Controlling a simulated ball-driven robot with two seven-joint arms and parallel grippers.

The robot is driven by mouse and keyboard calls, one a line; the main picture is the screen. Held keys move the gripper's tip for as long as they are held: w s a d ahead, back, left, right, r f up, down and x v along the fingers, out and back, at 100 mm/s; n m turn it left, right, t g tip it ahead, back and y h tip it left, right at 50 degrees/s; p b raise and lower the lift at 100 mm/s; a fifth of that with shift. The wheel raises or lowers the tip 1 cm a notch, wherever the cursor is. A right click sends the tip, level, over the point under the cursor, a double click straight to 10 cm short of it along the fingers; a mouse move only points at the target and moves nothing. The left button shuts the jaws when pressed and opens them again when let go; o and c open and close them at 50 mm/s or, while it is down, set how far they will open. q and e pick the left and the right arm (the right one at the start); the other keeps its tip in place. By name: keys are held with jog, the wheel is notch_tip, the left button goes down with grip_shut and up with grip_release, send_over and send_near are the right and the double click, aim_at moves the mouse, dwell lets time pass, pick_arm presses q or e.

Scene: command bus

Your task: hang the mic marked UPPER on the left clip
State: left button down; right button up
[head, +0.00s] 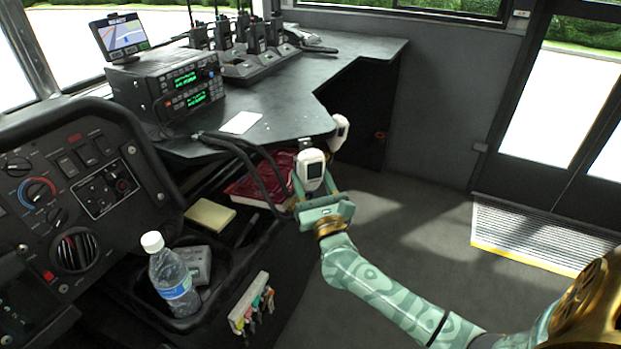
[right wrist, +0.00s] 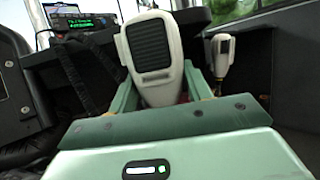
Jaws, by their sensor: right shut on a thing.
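My right gripper (head: 313,188), pale green, is shut on a white hand mic (head: 311,165) with a dark grille. It holds the mic upright in front of the desk's front edge. In the right wrist view the held mic (right wrist: 150,60) rises between the fingers, grille facing me. A second white mic (head: 340,131) is at the desk edge, just behind and right of the held one; it also shows in the right wrist view (right wrist: 222,58). I cannot read UPPER on either mic. The left clip is not clearly visible. Dark cords (head: 245,150) run from the radios towards the mics.
Two stacked radios (head: 168,100) with green displays and a small screen (head: 121,36) stand on the dark desk (head: 290,100). Handheld radios stand in chargers (head: 250,66) behind. A red binder (head: 250,185), yellow pad (head: 210,216) and water bottle (head: 172,278) are below left. Floor at right is clear.

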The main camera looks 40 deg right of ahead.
jog(key=shift+f, duration=0.1)
dwell(0.3)
jog(key=shift+f+b, duration=0.35)
jog(key=shift+f, duration=0.05)
jog(key=shift+f, duration=0.3)
dwell(0.6)
jog(key=o, duration=0.9)
jog(key=shift+o, duration=0.2)
jog(key=shift+s, duration=0.1)
